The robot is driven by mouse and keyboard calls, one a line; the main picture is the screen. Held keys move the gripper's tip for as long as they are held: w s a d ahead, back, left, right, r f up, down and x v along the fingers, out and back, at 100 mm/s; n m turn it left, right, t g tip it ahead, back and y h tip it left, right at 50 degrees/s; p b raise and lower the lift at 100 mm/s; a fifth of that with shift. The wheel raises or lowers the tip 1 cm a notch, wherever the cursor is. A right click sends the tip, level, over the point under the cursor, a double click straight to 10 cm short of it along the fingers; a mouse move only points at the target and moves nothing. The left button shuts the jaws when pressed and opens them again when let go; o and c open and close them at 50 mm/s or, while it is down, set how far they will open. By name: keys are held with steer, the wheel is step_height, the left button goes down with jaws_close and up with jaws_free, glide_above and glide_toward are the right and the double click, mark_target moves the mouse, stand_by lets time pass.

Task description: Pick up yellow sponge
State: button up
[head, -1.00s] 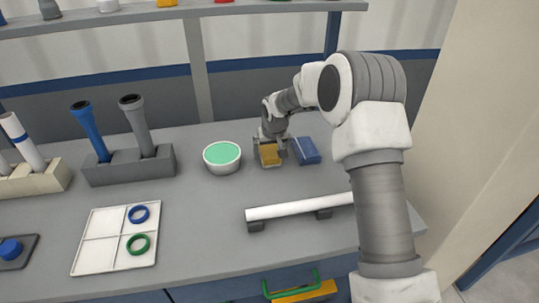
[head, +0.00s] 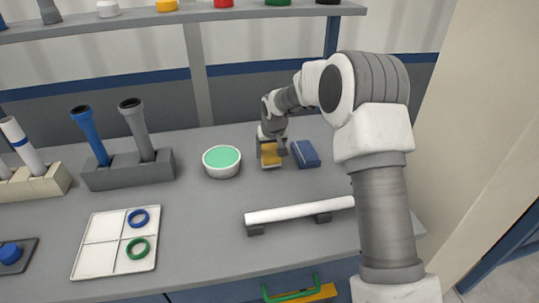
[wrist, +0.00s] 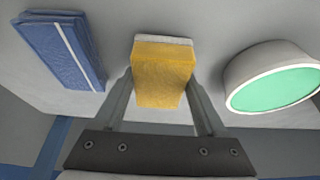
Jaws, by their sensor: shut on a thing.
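The yellow sponge (head: 271,154) is between the fingers of my gripper (head: 271,158), at the back of the bench between the green-filled bowl and the blue block. In the wrist view the sponge (wrist: 163,75) is yellow with a pale layer at its far end. My gripper (wrist: 163,95) is shut on it, one finger on each side. The sponge is at or just above the bench top; I cannot tell whether it touches.
A white bowl with green contents (head: 222,160) stands close left of the gripper. A blue block (head: 305,154) with a pale stripe lies close right. A white pipe (head: 299,210) rests on grey supports in front. A grey holder (head: 129,171) with pipes and a tray (head: 115,259) with rings are left.

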mark_target(271, 149)
steer(key=r, duration=0.3)
steer(key=shift+s+d, duration=0.25)
steer(key=shift+d, duration=0.05)
steer(key=s+d+r+p, duration=0.1)
steer(key=s+d+r, duration=0.5)
steer(key=s+d, duration=0.1)
steer(key=shift+s+r, duration=0.15)
steer(key=shift+s, duration=0.45)
